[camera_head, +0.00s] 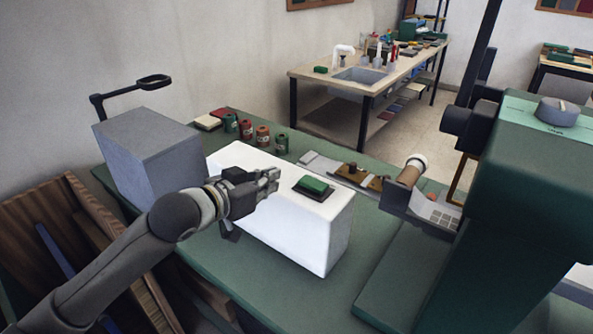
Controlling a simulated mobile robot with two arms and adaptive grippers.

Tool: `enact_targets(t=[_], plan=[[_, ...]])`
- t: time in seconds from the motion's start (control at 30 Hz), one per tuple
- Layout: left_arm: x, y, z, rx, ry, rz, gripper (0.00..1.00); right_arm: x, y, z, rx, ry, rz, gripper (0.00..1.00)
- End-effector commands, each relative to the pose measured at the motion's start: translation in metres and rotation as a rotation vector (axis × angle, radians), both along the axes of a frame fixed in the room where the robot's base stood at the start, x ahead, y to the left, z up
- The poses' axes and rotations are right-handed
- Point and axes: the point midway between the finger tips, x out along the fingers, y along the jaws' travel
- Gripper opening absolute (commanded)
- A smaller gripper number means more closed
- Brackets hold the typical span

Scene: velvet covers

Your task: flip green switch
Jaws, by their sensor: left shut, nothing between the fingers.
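The green switch (314,185) sits in a dark frame on top of a white box (322,223), towards its right end. The box stands on a green table (222,274). My left gripper (274,179) reaches in over the white box from the left. Its fingers are shut and empty, pointing right, a short way left of the switch and apart from it in the picture. Which way the switch is tipped is too small to tell. My right gripper is not in view.
A grey box (150,155) stands left of the white box. Several spools (263,136) stand behind it. A large green machine (520,190) fills the right side. A bench with a sink (360,75) is at the back. Brown boards (70,225) lean at the lower left.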

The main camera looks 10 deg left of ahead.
Motion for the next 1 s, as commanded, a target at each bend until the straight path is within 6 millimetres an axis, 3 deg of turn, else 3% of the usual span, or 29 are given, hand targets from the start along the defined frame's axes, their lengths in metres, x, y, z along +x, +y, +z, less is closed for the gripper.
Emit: enact_targets(t=[0.1,0.2,0.67,1.0], plan=[[0.003,0.001,0.023,-0.011,-0.037,-0.013,0.0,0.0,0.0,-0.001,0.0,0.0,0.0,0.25],[0.004,0.001,0.031,-0.019,-0.047,-0.018,0.0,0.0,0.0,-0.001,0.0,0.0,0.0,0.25],[0.009,0.0,0.033,-0.023,-0.051,-0.018,0.0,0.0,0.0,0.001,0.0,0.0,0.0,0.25],[0.056,-0.02,0.021,-0.023,-0.049,-0.018,0.0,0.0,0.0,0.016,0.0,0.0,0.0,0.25]])
